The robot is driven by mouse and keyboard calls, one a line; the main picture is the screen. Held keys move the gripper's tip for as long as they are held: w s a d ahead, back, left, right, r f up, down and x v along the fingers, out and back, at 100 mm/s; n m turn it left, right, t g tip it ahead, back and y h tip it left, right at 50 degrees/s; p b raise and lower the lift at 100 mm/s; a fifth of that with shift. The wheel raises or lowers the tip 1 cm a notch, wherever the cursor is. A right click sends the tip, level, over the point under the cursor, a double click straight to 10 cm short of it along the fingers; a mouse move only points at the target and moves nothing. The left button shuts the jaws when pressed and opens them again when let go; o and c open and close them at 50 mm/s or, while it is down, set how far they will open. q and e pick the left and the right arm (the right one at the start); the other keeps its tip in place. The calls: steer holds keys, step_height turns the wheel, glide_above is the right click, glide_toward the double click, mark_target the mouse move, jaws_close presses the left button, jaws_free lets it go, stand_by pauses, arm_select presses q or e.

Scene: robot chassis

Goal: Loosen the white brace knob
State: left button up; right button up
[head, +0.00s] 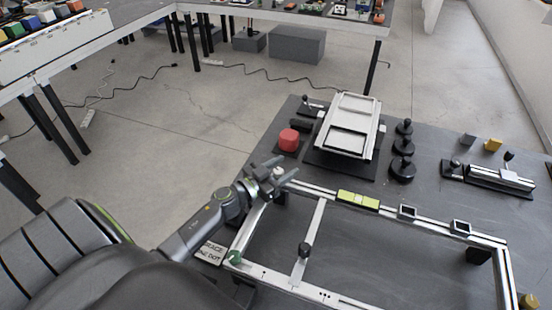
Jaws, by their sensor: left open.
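My left gripper (284,168) is open over the far left corner of the silver rectangular frame (410,226). A small pale piece (278,172), seemingly the white brace knob, shows between its fingers. The fingers are at its two sides; I cannot tell whether they touch it. The fingers and wrist hide most of this corner. A green knob (235,257) sits at the near left corner, a black knob (305,249) on the crossbar, and a yellowish knob (528,301) at the lower right. My right gripper is not in view.
A yellow-green level (358,200) and two small dark square blocks lie along the frame's far rail. Behind stand a red button (289,139), a white tray-like fixture (350,125) and stacked black knobs (402,158).

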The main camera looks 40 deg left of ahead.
arm_select(q)
steer(key=b+v, duration=0.4)
steer(key=v, duration=1.3)
steer(key=shift+s, duration=0.2)
steer(key=shift+r, duration=0.1)
